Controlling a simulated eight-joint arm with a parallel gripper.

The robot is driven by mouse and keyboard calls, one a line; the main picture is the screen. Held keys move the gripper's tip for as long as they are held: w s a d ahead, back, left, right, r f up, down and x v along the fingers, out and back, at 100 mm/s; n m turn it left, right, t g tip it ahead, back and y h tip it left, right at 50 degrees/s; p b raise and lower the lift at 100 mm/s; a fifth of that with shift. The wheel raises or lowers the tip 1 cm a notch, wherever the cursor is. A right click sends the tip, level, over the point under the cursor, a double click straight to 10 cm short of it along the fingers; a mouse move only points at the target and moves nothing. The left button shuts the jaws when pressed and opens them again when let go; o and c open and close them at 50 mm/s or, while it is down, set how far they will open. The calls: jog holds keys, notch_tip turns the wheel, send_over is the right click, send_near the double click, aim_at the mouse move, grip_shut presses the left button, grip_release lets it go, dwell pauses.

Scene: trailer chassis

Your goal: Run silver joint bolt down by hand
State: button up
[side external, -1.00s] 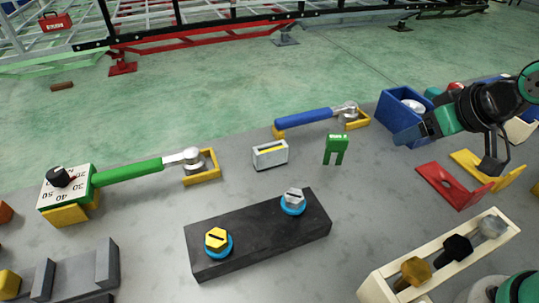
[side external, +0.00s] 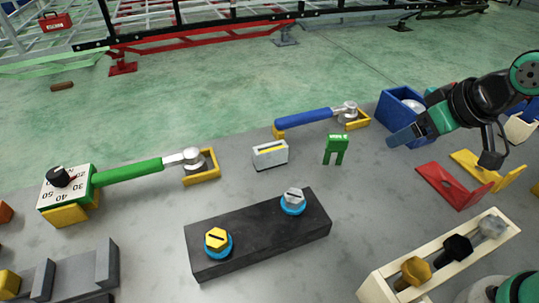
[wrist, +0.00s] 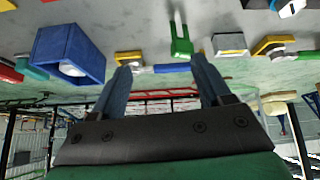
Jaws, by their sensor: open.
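The silver joint bolt (side external: 293,196) stands upright in a blue ring at the right end of the dark joint bar (side external: 258,233). A yellow bolt (side external: 216,239) stands in another blue ring at the bar's left end. I cannot tell how far either bolt is run down. My gripper (side external: 397,138) is at the right, above the bench in front of the blue bin, well away from the silver bolt. In the wrist view my gripper (wrist: 160,72) shows its two fingers spread and empty. The bolt cannot be made out clearly in the wrist view.
A green fork-shaped piece (side external: 336,149) and a grey box (side external: 270,154) stand behind the bar. The blue-handled wrench (side external: 303,118) and green-handled wrench (side external: 128,171) lie farther back. A cream rack (side external: 372,291) with several bolts and a red bracket (side external: 447,188) are at the right.

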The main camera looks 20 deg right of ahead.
jog(key=w+a+n+g, duration=0.3)
jog(key=a+n, duration=0.4)
jog(key=n, duration=0.2)
jog(key=n+g, duration=0.3)
jog(key=n, duration=0.8)
send_over(294, 195)
jog(key=f, duration=0.2)
jog(key=shift+d+f, duration=0.25)
jog(key=shift+f, duration=0.15)
jog(key=shift+a+f+g, duration=0.2)
jog(key=shift+a+g, duration=0.05)
jog(key=shift+g, duration=0.05)
jog(key=shift+f+n, duration=0.3)
jog(key=shift+f, duration=2.4)
grip_shut()
